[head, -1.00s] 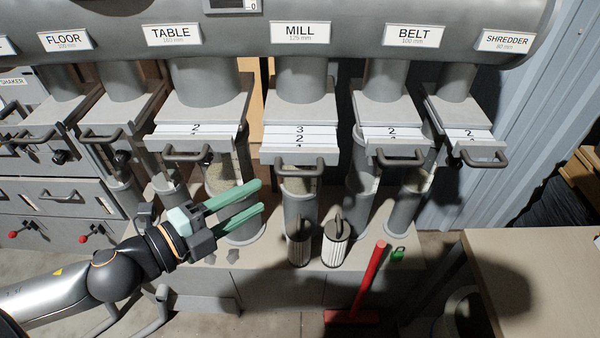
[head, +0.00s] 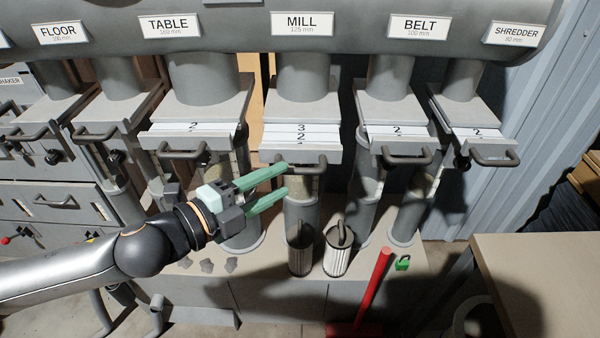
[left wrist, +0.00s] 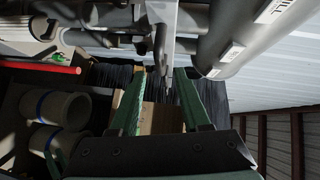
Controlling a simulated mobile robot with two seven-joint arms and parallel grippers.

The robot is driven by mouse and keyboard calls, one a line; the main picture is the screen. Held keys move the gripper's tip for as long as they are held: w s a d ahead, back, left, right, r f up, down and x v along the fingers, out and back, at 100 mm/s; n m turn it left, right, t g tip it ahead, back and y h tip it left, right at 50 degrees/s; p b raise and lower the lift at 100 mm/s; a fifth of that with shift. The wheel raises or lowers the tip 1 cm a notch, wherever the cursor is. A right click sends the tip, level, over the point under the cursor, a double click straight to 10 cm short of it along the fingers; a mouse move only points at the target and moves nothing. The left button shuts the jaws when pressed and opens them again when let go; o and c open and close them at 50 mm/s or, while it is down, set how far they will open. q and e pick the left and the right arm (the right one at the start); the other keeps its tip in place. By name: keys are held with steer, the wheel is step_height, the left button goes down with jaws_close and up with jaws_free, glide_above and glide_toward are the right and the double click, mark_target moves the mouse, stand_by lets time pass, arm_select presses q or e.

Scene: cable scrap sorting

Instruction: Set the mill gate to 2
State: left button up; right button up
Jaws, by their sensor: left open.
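The mill gate (head: 288,133) is a flat grey slide under the MILL label (head: 302,24) in the head view. Its scale shows a 3 and, below it, a 2. Its dark bar handle (head: 302,161) is at the front edge. My left gripper (head: 286,181) is open and empty, with green fingers pointing right, just below and left of that handle. Whether a fingertip touches the handle cannot be told. In the left wrist view the two green fingers (left wrist: 168,95) are spread apart, with grey gate parts between and beyond them. My right gripper is out of view.
The table gate (head: 188,138) and belt gate (head: 398,138) flank the mill gate, each with a handle. Two ribbed filters (head: 338,252), a red-handled tool (head: 372,290) and a green padlock (head: 402,263) are below. A bench (head: 540,262) stands at right.

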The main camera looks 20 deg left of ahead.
mark_target(295, 173)
arm_select(q)
steer(key=shift+p+x, duration=0.55)
steer(key=shift+x, duration=2.5)
steer(key=shift+s+d, duration=0.1)
jaws_close()
